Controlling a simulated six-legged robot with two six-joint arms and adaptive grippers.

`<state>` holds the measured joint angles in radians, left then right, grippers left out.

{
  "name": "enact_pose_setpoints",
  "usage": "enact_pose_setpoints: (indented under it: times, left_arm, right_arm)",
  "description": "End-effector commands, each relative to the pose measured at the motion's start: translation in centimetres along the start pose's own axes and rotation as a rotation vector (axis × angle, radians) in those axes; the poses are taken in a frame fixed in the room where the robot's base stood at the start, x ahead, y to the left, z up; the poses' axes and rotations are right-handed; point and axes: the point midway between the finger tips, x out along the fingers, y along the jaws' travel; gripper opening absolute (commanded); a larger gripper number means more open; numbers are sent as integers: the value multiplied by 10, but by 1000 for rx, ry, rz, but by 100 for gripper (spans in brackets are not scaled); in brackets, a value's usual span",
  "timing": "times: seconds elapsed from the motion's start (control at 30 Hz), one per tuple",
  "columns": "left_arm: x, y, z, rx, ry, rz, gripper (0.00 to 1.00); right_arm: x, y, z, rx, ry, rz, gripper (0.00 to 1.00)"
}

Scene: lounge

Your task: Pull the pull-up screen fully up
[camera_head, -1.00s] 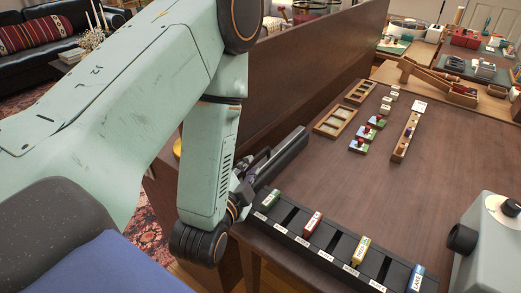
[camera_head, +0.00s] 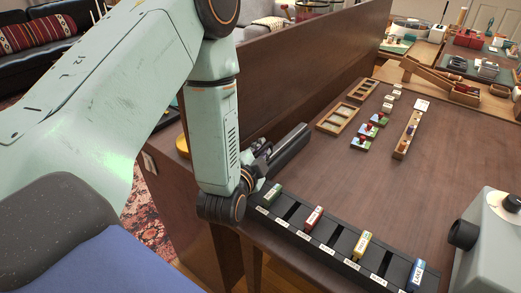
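A long dark grey housing (camera_head: 289,147), which looks like the pull-up screen's case, lies along the left edge of the brown table (camera_head: 345,190), against the tall wooden panel. No raised screen sheet shows. My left gripper (camera_head: 262,160) is at the near left end of this housing, low by the table edge. Its fingers are small, dark and partly hidden by its own wrist, so I cannot tell whether they are open or touch the housing. My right gripper is not in view.
A black slotted rack (camera_head: 330,240) with several coloured labelled blocks lies along the near table edge. A grey machine (camera_head: 492,235) stands at right. Wooden trays (camera_head: 335,119) and small blocks stand farther back. The tall panel (camera_head: 300,65) bounds the left. The table's middle is clear.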

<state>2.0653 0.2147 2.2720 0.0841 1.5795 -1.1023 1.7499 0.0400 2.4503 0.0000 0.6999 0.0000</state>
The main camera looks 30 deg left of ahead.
Motion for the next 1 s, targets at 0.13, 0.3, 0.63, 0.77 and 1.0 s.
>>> enact_pose_setpoints:
  times: [0.13, 0.3, 0.63, 0.77, 1.0]
  left_arm:
    - [0, 0, 0, 0, 1, 0, 5]
    - [0, 0, 0, 0, 1, 1, 0]
    - [-1, 1, 0, 0, 1, 2, 0]
    - [-1, 1, 0, 1, 1, 3, 0]
    - [1, -2, -4, 1, 2, 3, 0]
  right_arm:
    - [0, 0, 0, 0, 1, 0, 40]
    - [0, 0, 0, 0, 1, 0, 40]
    - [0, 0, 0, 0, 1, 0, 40]
    - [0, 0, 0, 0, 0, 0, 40]
    - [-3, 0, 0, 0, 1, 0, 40]
